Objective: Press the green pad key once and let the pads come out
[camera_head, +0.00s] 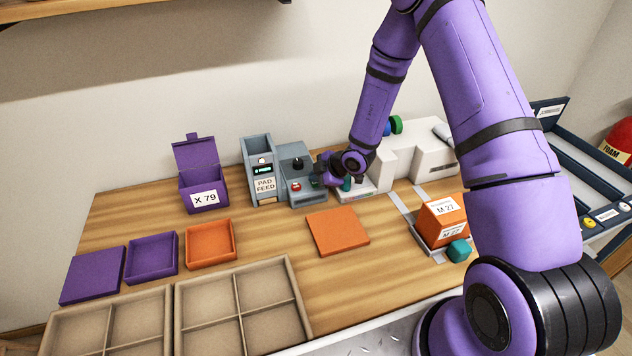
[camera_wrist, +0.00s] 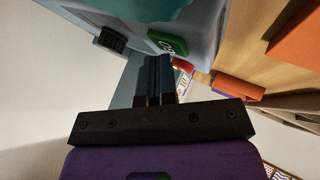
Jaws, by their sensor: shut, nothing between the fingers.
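The grey-blue pad feed (camera_head: 258,150), labelled PAD FEED, stands at the back of the table with a small lit green display. Its lower grey part (camera_head: 299,168) on the right carries a black knob, a red key (camera_head: 296,187) and the green key (camera_head: 314,182). In the wrist view the green key (camera_wrist: 168,42) lies just beyond my fingertips, with the red key (camera_wrist: 183,65) beside it. My gripper (camera_head: 322,170) is shut and empty, close to the keys. It also shows in the wrist view (camera_wrist: 155,62); I cannot tell whether it touches the green key.
A white machine (camera_head: 405,155) stands right of the feed, with a teal piece near my gripper. An open purple box (camera_head: 188,172) marked X 79 stands left. An orange box (camera_head: 437,211), orange plate (camera_head: 338,231), small trays and beige divided trays (camera_head: 240,262) occupy the table.

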